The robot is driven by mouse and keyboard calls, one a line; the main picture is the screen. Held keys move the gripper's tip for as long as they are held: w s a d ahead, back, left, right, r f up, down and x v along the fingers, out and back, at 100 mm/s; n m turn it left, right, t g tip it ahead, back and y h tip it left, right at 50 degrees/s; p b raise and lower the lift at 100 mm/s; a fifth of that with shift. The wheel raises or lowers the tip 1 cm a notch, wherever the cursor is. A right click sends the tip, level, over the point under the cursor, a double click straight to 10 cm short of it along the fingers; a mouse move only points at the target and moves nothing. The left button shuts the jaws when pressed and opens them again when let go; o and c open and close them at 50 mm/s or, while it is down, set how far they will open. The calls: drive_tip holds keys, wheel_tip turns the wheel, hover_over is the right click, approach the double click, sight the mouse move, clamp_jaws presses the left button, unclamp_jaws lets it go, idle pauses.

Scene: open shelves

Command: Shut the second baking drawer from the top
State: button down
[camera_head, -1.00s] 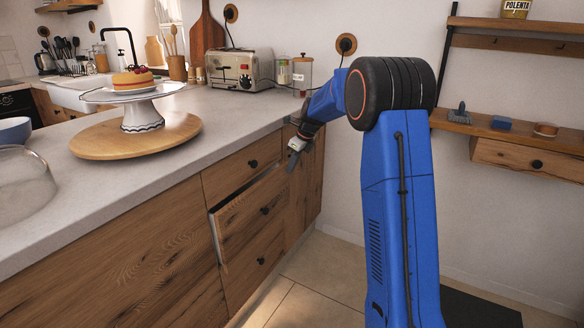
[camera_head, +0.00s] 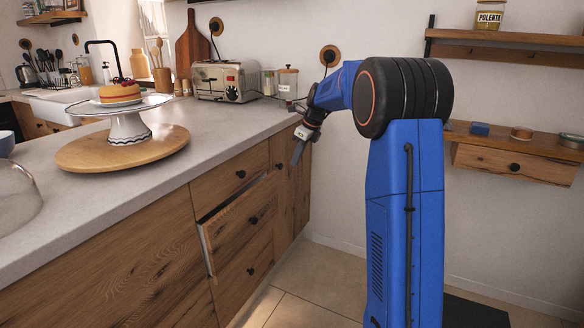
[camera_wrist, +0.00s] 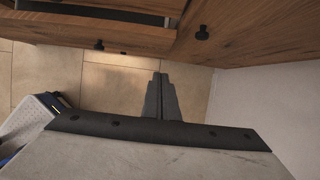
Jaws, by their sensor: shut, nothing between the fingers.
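The second baking drawer (camera_head: 232,232) from the top is a wooden drawer with a dark round knob. It stands partly open, its front jutting out from the cabinet, with a pale side edge showing at its left. My gripper (camera_head: 297,153) is shut and empty, pointing down in front of the cabinet's right end, above and to the right of that drawer, apart from it. In the wrist view my gripper's dark fingers (camera_wrist: 161,80) are together over the tiled floor. Wooden fronts with knobs lie beyond them; I cannot tell surely which drawer shows there.
The top drawer (camera_head: 230,178) and bottom drawer (camera_head: 243,275) look closed. A narrow wooden front (camera_head: 292,190) is at the cabinet's right end. The counter (camera_head: 60,215) holds a cake stand (camera_head: 128,128) and toaster (camera_head: 224,82). Tiled floor before the drawers is clear. A wall shelf (camera_head: 520,140) is right.

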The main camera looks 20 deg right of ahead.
drive_tip(key=s+a+f+n+t+y, duration=0.1)
drive_tip(key=s+a+f+t+y, duration=0.1)
drive_tip(key=s+a+f+y, duration=0.5)
drive_tip(key=m+t, duration=0.1)
drive_tip(key=t, duration=0.5)
approach(254, 187)
drive_tip(key=shift+h, duration=0.4)
drive_tip(key=w+a+f, duration=0.1)
drive_tip(key=a+f, duration=0.1)
drive_tip(key=f, duration=0.1)
drive_tip(key=shift+w+a, duration=0.25)
drive_tip(key=shift+w, duration=0.1)
drive_tip(key=shift+w+a, duration=0.55)
drive_tip(key=shift+w, duration=0.2)
drive_tip(key=w+a, duration=0.2)
drive_tip(key=w, duration=0.1)
drive_tip(key=shift+w+a, duration=0.15)
drive_tip(key=shift+a, duration=0.2)
drive_tip(key=shift+w+r, duration=0.15)
drive_tip(key=shift+r, duration=0.1)
